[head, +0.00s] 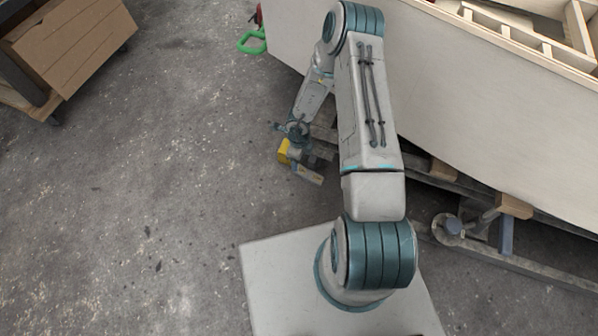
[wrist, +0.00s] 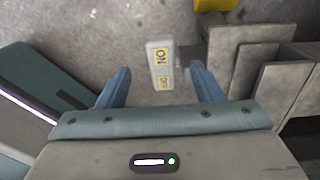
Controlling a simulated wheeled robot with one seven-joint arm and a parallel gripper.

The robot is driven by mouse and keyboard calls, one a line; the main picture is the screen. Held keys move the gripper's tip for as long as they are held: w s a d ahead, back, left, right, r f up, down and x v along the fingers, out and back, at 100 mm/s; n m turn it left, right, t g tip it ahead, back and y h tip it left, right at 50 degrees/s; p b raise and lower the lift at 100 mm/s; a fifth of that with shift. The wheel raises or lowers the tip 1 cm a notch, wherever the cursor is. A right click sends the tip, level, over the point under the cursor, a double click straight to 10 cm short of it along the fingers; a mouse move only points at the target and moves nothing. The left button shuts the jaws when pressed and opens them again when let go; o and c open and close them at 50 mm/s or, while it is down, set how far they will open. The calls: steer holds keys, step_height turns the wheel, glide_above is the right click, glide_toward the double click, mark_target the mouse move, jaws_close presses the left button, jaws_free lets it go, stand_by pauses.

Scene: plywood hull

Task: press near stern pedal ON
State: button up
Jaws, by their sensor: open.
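The pedal (wrist: 160,54) is a small light-grey rocker plate with yellow labels, ON on the far part and OFF on the near part in the wrist view. Nothing is held. I cannot tell whether the fingers touch it or which end is pressed down.
A yellow block (head: 284,151) lies just beyond the pedal. Grey timber blocks (wrist: 258,68) stand close to the right of my gripper in the wrist view. The pale plywood hull (head: 450,100) fills the right side. A wooden cart (head: 75,45) stands upper left. Open concrete floor lies left.

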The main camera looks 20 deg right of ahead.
mark_target(309, 175)
step_height(309, 175, down, 9)
steer(key=b, duration=0.3)
steer(key=shift+r, duration=0.1)
steer(key=c, duration=1)
